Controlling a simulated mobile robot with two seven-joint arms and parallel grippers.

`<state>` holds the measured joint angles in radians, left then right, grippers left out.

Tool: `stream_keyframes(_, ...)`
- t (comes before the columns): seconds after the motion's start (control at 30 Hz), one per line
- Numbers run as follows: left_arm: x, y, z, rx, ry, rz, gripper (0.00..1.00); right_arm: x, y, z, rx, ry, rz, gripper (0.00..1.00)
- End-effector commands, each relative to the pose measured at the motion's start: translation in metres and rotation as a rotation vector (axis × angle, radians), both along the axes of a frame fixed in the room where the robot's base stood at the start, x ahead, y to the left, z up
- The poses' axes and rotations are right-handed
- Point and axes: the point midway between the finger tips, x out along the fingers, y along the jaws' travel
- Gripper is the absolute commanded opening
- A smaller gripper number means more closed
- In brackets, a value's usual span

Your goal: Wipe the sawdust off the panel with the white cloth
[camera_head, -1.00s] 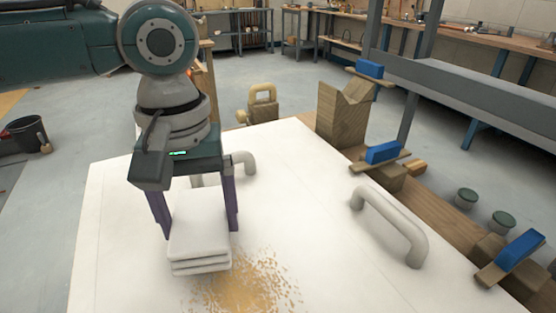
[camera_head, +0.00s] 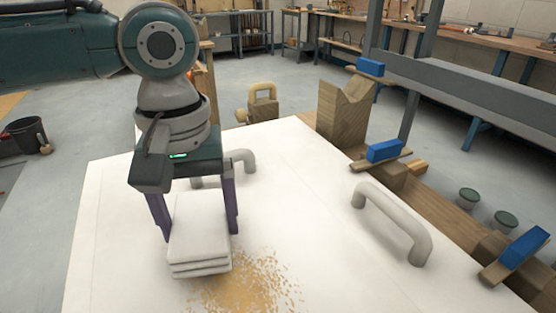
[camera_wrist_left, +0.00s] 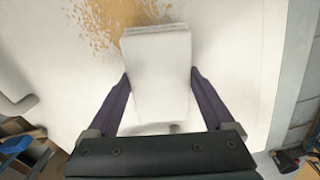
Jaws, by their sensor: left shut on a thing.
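The white cloth (camera_head: 200,248) is folded in a stack and sits at the white panel's surface. It also shows in the left wrist view (camera_wrist_left: 158,70). My left gripper (camera_head: 198,232) points down with its purple fingers on either side of the cloth, shut on it. The sawdust (camera_head: 248,288) is a tan scattered patch on the white panel (camera_head: 310,225), just right of and in front of the cloth. It also shows in the left wrist view (camera_wrist_left: 110,18), beyond the cloth. My right gripper is not in view.
Two grey handles stand up from the panel, one on the right (camera_head: 395,225) and one behind my gripper (camera_head: 243,161). Wooden blocks with blue-topped clamps (camera_head: 384,151) line the right edge. A black bucket (camera_head: 22,136) stands on the floor at left.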

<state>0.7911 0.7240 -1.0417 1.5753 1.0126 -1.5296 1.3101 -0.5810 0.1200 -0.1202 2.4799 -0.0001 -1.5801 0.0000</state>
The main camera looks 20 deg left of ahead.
Motion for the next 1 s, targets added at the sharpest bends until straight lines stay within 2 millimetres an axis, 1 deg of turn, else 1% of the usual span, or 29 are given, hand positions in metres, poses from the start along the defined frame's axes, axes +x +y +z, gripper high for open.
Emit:
stream_keyframes(0.87, 0.000, 0.000, -0.018, 0.000, 0.000, 0.000, 0.42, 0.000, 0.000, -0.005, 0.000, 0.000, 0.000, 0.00)
stream_keyframes(1.0, -0.001, -0.002, -0.016, -0.001, 0.001, -0.001, 0.42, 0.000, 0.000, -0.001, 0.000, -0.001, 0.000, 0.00)
